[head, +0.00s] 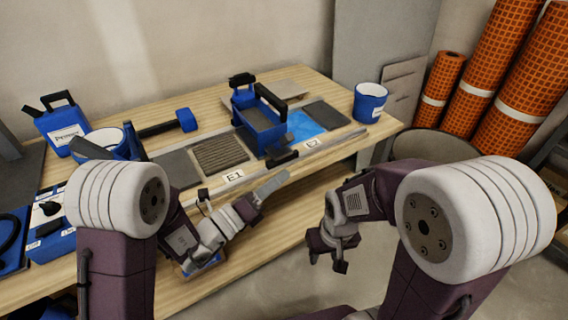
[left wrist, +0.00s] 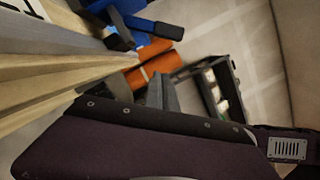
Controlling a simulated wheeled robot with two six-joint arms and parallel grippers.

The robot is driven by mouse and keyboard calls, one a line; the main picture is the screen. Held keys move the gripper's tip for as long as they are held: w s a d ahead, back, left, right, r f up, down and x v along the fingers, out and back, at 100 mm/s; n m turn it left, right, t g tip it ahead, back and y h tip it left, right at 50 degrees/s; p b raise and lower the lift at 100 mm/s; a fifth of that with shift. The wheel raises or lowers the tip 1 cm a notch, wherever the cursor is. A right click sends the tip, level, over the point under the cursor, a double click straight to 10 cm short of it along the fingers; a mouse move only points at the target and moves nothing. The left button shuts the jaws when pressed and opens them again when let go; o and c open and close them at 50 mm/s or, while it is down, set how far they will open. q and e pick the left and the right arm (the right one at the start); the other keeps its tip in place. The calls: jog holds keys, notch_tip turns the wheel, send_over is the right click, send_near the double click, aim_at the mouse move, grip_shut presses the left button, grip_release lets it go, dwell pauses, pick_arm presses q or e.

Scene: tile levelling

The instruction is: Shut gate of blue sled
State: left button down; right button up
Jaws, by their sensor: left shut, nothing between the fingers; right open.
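The blue sled (head: 262,128) is a blue open-topped box with black handles, standing on the tile row near the middle of the table. A black grip (head: 282,158) sticks out low at its near side; I cannot tell clearly how its gate stands. In the left wrist view, blue parts with a black grip (left wrist: 155,28) show at the top. My left gripper (head: 270,185) is shut and empty, near the table's front edge, in front of the sled and apart from it. Its grey fingers (left wrist: 162,92) show in the left wrist view. My right gripper (head: 328,258) is open and empty, lower, off the table's front edge.
Grey tiles (head: 220,153) and a blue patch (head: 303,125) flank the sled along a metal rail. A blue bucket (head: 369,102) stands at the right table end, a blue-headed mallet (head: 187,120) and a blue jug (head: 62,127) at left. Orange rolls (head: 490,60) stand right.

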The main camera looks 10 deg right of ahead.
aim_at(283, 141)
pick_arm(q)
jog(key=shift+w+d+r+b, duration=0.25)
jog(key=shift+w+d+r, duration=0.25)
jog(key=shift+w, duration=0.35)
jog(key=shift+w+d+r+b, duration=0.2)
jog(key=shift+w+d+r, duration=0.15)
jog(key=shift+w+r, duration=0.4)
jog(key=shift+w+d+r+b, duration=0.25)
jog(key=shift+w+d+r, duration=0.2)
jog(key=shift+w, duration=0.45)
pick_arm(e)
jog(key=shift+f, duration=0.8)
pick_arm(q)
jog(key=shift+a, duration=0.1)
